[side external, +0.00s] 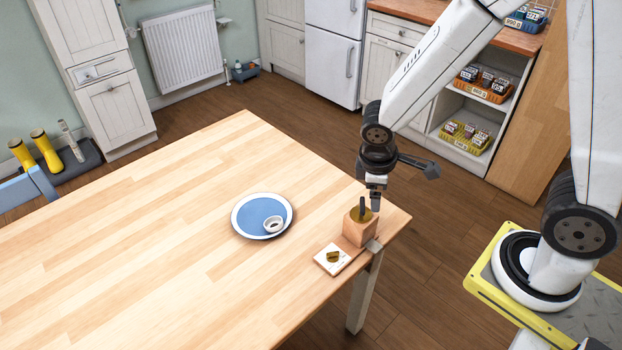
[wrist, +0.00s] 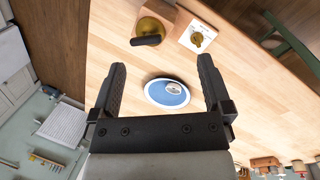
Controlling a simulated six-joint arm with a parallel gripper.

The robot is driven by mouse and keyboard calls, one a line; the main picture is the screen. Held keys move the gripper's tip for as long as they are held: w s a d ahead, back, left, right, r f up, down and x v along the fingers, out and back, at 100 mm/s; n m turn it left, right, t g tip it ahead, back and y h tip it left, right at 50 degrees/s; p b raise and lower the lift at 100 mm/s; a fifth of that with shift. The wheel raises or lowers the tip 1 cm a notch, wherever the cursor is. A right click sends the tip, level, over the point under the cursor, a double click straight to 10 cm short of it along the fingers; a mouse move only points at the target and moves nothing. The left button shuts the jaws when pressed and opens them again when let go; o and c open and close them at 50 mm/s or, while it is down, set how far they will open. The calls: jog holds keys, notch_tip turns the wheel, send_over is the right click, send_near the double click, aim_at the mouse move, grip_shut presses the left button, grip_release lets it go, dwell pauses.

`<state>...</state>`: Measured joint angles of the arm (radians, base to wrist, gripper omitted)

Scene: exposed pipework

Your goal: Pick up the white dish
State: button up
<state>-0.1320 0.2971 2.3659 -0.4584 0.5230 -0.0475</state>
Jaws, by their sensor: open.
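A small round white dish (side external: 273,225) with a darker centre sits on a blue plate with a white rim (side external: 254,213) on the wooden table. In the wrist view the small dish (wrist: 174,88) lies on the plate (wrist: 166,99), which shows between my fingers. My gripper (side external: 375,207) hangs over the table's right corner, to the right of the plate and apart from it. In the wrist view my gripper (wrist: 162,63) has its two black fingers spread wide, with nothing held.
A wooden block (side external: 360,231) with a brass-coloured top and black handle stands close to my gripper in the side view. A white square plate with a brass-coloured piece (side external: 333,258) lies beside it. The table (side external: 150,210) left of the plate is clear.

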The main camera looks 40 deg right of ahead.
aim_at(271, 218)
jog(key=w+a+f+n+t+h, duration=0.2)
jog(key=w+f+n, duration=0.2)
jog(key=n, duration=0.2)
jog(key=w+a+f+n+t+h, duration=0.2)
jog(key=w+a+f+n+t, duration=0.1)
jog(key=w+f+n, duration=0.2)
jog(key=w+a+f+n+t+h, duration=0.1)
jog(key=w+a+f+n+t, duration=0.2)
jog(key=n, duration=0.6)
jog(key=shift+w+f+h, duration=0.4)
jog(key=shift+w+f, duration=0.75)
jog(key=shift+w, duration=0.1)
jog(key=a+f+n+t, duration=0.1)
jog(key=a, duration=0.1)
jog(key=w+a+f+n+t+y, duration=0.1)
jog(key=a+n, duration=0.1)
jog(key=a+f+n+t+y, duration=0.1)
jog(key=a+f+n, duration=0.1)
jog(key=shift+w+f+t, duration=0.1)
jog(key=shift+w+t, duration=0.2)
jog(key=shift+t, duration=0.1)
jog(key=shift+x, duration=3.9)
jog(key=c, duration=1.3)
jog(key=shift+c, duration=0.2)
